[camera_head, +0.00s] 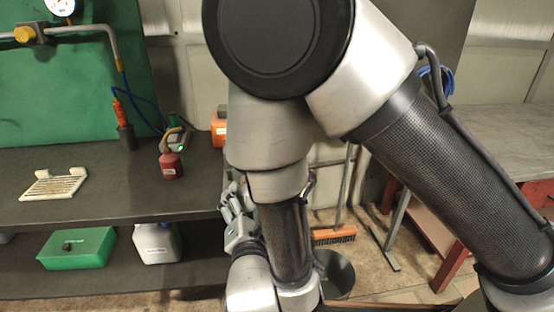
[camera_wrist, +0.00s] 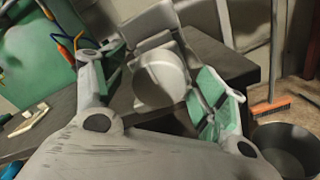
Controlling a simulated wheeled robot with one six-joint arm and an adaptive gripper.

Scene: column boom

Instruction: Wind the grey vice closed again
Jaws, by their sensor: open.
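The grey vice (camera_wrist: 160,78) is at the bench's corner in the wrist view. A round, blunt grey end faces me, with flat grey plates behind it. My gripper (camera_wrist: 168,84) is open, with one green-padded finger on each side of that round end. I see no clear contact, and nothing is gripped. The vice's jaw gap and any winding handle cannot be made out. In the head view my arm covers the vice's area. Grey jointed parts beside my forearm there look like my gripper (camera_head: 238,215).
The dark bench (camera_head: 120,190) holds a white rack (camera_head: 54,185) and a red can (camera_head: 171,163). A green box (camera_head: 76,248) and a white jug (camera_head: 157,243) sit on the lower shelf. A broom (camera_wrist: 270,106) and a dark bucket (camera_wrist: 285,148) stand on the floor at right.

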